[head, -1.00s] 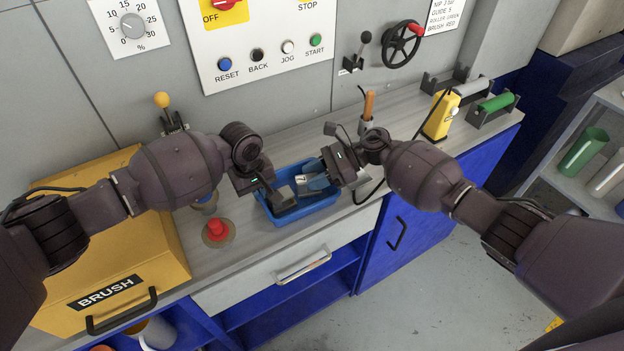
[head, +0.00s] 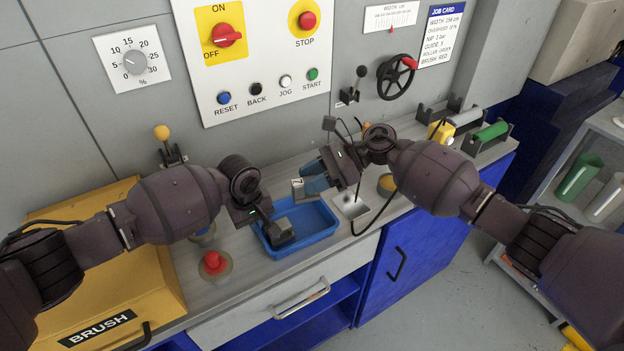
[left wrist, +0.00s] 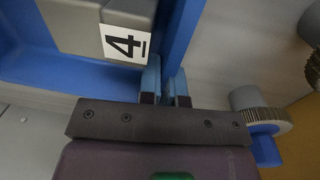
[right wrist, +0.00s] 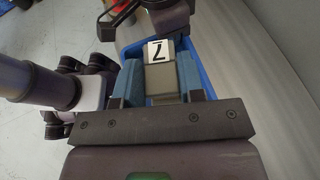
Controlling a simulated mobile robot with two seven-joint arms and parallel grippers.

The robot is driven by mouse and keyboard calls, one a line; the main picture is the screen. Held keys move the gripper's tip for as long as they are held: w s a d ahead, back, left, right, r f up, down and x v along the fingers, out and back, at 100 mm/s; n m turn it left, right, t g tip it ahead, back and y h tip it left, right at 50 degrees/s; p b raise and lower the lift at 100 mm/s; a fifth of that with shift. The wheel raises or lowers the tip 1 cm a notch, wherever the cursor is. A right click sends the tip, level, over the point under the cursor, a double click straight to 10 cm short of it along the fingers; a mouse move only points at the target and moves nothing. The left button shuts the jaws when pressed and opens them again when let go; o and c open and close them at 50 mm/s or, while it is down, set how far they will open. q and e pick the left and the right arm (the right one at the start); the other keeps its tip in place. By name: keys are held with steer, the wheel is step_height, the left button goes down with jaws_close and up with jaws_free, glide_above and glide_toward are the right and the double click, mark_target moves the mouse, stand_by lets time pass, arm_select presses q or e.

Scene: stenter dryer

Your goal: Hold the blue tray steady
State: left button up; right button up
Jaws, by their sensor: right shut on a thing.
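The blue tray (head: 322,240) sits on the grey bench and holds a grey block (head: 281,232), marked 4 in the left wrist view (left wrist: 125,42). My left gripper (head: 264,226) is at the tray's left side. In the left wrist view its fingers (left wrist: 166,88) straddle the tray wall (left wrist: 184,35), close against it. My right gripper (head: 313,182) is above the tray's back edge, shut on another grey block (head: 298,190). That block sits between the blue fingers in the right wrist view (right wrist: 160,78), its label reading like a 7.
A red button (head: 212,262) stands left of the tray, near the yellow BRUSH box (head: 90,275). A pale square plate (head: 352,204) and dark cable lie right of the tray. A roller stand with a green roller (head: 490,131) is at the far right of the bench.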

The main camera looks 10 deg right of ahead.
arm_select(q)
steer(key=o, duration=0.4)
steer(key=shift+o, duration=0.2)
step_height(320, 180, up, 12)
steer(key=a, duration=0.1)
steer(key=shift+s, duration=0.2)
